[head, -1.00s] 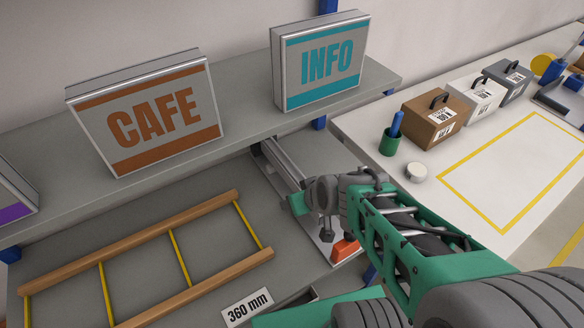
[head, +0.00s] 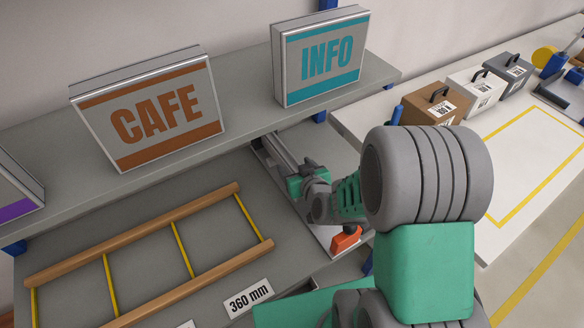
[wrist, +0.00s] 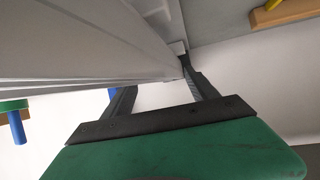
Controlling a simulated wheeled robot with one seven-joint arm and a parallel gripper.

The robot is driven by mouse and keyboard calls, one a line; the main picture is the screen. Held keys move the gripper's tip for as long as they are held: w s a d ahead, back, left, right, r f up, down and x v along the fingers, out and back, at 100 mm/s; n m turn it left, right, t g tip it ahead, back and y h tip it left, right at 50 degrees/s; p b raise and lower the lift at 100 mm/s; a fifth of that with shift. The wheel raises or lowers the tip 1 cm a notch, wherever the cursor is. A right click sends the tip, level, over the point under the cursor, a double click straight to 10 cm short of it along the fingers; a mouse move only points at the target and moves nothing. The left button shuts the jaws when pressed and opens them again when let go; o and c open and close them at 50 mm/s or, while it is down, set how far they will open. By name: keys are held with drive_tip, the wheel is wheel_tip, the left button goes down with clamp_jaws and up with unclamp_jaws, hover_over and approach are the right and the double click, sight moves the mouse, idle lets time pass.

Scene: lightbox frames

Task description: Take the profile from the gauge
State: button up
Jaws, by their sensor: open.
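The profile (head: 274,154) is a long silver-grey bar lying in the gauge, its far part running under the shelf. The gauge has a pale base plate (head: 325,236) with an orange block (head: 345,239) at its near end. My gripper (head: 303,180) is at the near part of the profile in the head view; my arm hides some of the gauge. My gripper's black fingers (wrist: 158,82) are apart. The left fingertip is hidden behind the profile; I cannot tell whether either finger touches it.
A shelf (head: 240,135) with a CAFE sign (head: 150,112) and an INFO sign (head: 322,58) overhangs the bench. A wooden frame with yellow rods (head: 140,255) lies left, near a 360 mm label (head: 249,297). A white table (head: 535,150) with several cases stands right.

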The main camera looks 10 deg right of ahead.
drive_tip(key=shift+w+a+f, duration=0.1)
drive_tip(key=shift+w+f, duration=0.1)
drive_tip(key=shift+w, duration=0.1)
drive_tip(key=shift+c, duration=0.5)
clamp_jaws()
idle(0.7)
